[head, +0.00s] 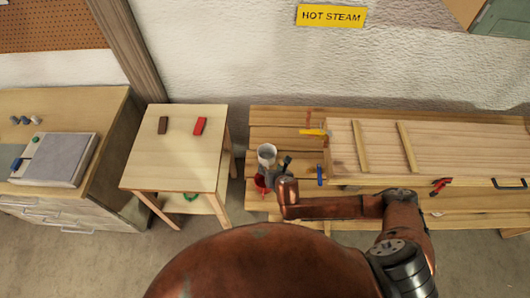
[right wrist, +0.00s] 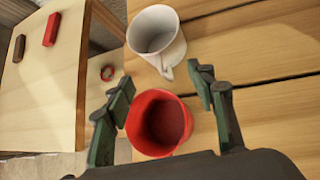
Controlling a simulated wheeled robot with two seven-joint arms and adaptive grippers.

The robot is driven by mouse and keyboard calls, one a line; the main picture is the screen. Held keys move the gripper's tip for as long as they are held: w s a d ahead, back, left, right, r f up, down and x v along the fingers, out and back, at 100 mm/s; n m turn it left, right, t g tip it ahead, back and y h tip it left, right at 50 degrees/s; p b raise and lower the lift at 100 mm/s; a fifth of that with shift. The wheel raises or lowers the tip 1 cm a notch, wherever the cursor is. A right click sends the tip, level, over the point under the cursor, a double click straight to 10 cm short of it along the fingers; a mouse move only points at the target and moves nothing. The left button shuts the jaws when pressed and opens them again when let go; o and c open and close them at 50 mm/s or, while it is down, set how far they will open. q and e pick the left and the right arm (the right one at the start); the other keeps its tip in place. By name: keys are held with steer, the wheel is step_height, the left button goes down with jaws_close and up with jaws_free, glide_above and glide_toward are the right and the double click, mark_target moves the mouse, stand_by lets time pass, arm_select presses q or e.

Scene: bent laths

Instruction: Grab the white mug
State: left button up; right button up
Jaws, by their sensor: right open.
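The white mug (head: 267,152) stands upright at the left end of the wooden slatted bench. In the right wrist view, the white mug (right wrist: 157,35) is just beyond my fingertips, with its handle toward me. My right gripper (head: 275,168) is open; in the wrist view its two fingers (right wrist: 163,85) are spread and hold nothing. A red cup (right wrist: 160,122) shows between the fingers, nearer than the white mug; whether a finger touches it I cannot tell. The red cup (head: 261,185) is also in the head view, partly hidden by the gripper. My left gripper is not in view.
A small table (head: 175,165) with a brown block (head: 163,125) and a red block (head: 200,126) stands left of the bench. A large wooden box (head: 380,150) lies right of the mug. A yellow-handled tool (head: 312,132) and a blue item (head: 320,175) lie between them.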

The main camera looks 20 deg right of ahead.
steer(key=x, duration=0.3)
steer(key=shift+w+f, duration=0.1)
steer(key=shift+f, duration=0.25)
steer(key=shift+x, duration=1.45)
steer(key=c, duration=0.8)
jaws_close()
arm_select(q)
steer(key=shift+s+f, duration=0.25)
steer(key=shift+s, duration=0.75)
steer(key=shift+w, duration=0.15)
